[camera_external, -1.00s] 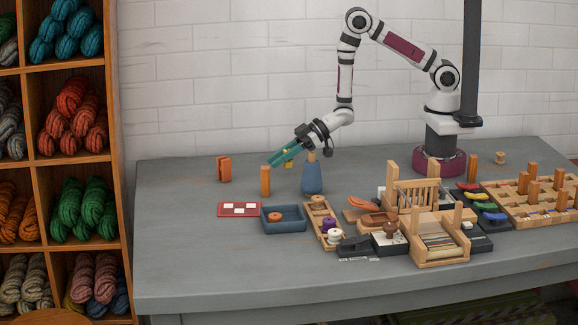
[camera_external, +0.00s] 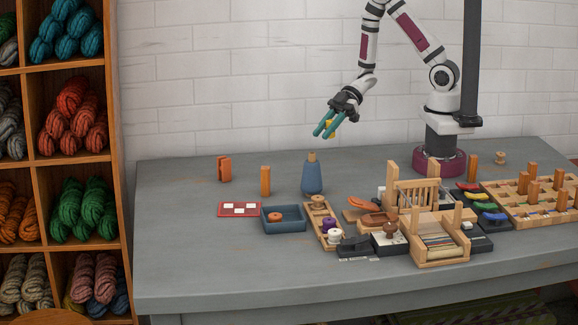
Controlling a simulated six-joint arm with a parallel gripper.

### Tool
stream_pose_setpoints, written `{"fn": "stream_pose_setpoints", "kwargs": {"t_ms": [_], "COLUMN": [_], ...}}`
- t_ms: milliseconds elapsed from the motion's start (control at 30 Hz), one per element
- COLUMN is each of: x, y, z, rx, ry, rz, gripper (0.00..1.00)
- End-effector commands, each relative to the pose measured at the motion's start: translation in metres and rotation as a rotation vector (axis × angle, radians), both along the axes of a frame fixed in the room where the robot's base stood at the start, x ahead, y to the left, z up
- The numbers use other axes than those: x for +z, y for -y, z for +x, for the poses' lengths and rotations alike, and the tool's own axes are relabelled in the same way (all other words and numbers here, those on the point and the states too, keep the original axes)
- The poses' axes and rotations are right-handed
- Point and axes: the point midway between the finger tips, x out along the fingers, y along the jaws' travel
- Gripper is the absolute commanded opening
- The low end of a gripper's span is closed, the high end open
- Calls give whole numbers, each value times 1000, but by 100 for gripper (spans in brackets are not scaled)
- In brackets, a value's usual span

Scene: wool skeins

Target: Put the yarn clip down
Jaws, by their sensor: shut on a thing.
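My gripper (camera_external: 325,130) is raised above the back of the table, in front of the white brick wall. Its teal fingers are shut on a small yellow piece (camera_external: 329,128), which looks like the yarn clip; the fingers partly hide it. It is clear of the table, above and slightly right of the blue bottle (camera_external: 312,178). The bottle stands upright with a tan top.
Two upright orange pieces (camera_external: 265,181) (camera_external: 224,169) stand at the back left. A red card (camera_external: 239,209), a blue tray (camera_external: 284,226), a wooden spool tray (camera_external: 331,244) and a small loom (camera_external: 440,246) crowd the middle. Bare table lies at the front left.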

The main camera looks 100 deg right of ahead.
Motion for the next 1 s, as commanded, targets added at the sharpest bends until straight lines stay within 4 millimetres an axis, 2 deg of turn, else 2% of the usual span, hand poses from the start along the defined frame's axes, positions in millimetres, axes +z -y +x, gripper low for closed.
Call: {"fn": "stream_pose_setpoints", "kwargs": {"t_ms": [67,133,500,600,900,933,1000], "x": [-2,-15,-94,-100,-103,-103,-102], "y": [-11,-16,-17,-16,-16,-16,-16], "z": [-11,-17,-17,-16,-16,-16,-16], "rx": [62,88,91,91,91,91,90], "ry": [-1,-4,-1,3,1,2,3], "rz": [7,13,11,8,9,9,8], "gripper": [0,0,0,0,0,32,44]}}
